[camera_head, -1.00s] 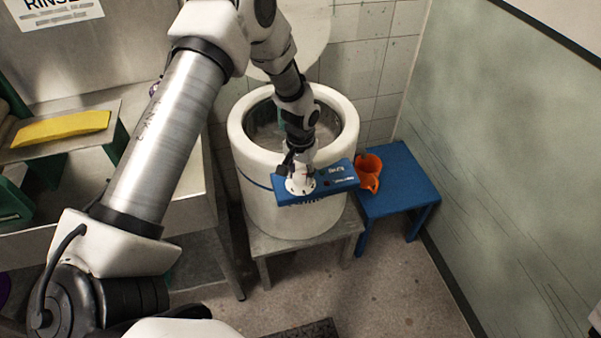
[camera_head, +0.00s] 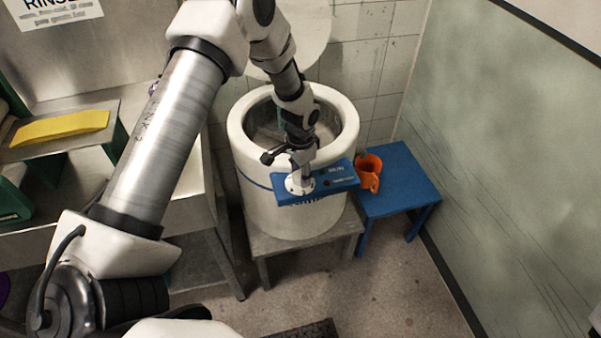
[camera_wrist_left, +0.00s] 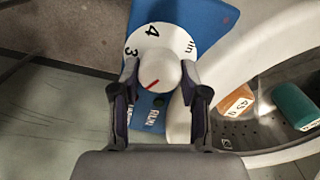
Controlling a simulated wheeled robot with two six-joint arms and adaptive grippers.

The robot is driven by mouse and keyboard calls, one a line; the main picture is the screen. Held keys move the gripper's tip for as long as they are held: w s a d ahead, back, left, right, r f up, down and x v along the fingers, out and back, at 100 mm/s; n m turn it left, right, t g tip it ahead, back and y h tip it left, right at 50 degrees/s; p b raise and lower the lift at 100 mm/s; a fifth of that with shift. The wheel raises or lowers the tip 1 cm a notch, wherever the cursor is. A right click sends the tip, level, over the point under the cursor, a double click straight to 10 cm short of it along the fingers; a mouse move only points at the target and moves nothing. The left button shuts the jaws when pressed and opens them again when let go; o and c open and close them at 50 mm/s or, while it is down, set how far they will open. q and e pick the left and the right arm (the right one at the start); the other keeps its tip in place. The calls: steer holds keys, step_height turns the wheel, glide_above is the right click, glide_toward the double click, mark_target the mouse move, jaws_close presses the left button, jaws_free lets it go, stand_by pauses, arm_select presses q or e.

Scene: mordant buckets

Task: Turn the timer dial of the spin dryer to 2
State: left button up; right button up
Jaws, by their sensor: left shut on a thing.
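The spin dryer (camera_head: 290,220) is a white round drum with an open top and a blue control panel (camera_head: 345,176) on its front. The white timer dial (camera_head: 294,188) sits on the panel. In the left wrist view the dial (camera_wrist_left: 145,42) shows "3", "4" and "min"; the rest of its markings are hidden. Its raised knob has a red line. A red mark (camera_wrist_left: 228,18) is on the panel beyond the dial. My left gripper (camera_wrist_left: 158,82) is shut on the knob, one finger on each side. It also shows in the head view (camera_head: 300,177). My right gripper is not in view.
An orange jug (camera_head: 369,172) stands on a blue stool (camera_head: 405,185) right of the dryer. The dryer rests on a low grey stand (camera_head: 262,245). An orange block (camera_wrist_left: 235,101) and a green one (camera_wrist_left: 296,104) lie inside the drum. A sink bench (camera_head: 185,210) is at left.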

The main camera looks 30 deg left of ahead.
mark_target(300, 175)
arm_select(q)
steer(key=shift+s+f, duration=0.15)
steer(key=o, duration=0.9)
steer(key=shift+r, duration=0.2)
step_height(300, 175, up, 12)
steer(key=shift+f, duration=0.15)
